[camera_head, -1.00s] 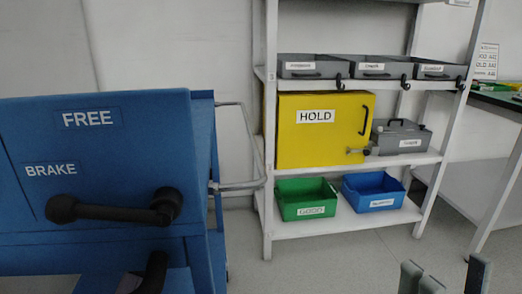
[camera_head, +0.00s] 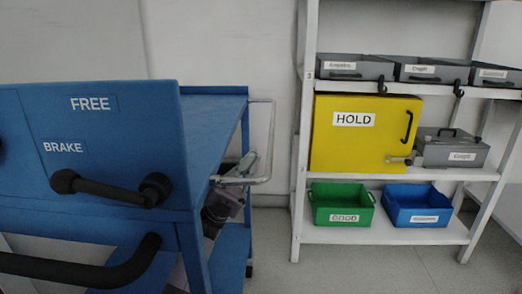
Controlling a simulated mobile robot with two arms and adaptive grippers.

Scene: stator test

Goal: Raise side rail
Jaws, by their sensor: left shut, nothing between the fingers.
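The side rail (camera_head: 271,142) is a thin silver bent bar on the right side of the blue cart (camera_head: 215,108). It stands out from the cart, with its upper end near the cart top and its lower end at a bracket lower down. My left gripper (camera_head: 247,164) is grey, shut and empty. It is beside the cart at the rail's lower part, partly hidden by the bar and the cart post. I cannot tell whether it touches the rail. My right gripper is out of view.
The cart's front panel carries a black brake lever (camera_head: 112,188), with a black handle (camera_head: 85,270) below. A white shelf rack (camera_head: 303,200) with a yellow HOLD box (camera_head: 350,150), green bin (camera_head: 342,204) and blue bin (camera_head: 417,206) stands to the right. Floor between is clear.

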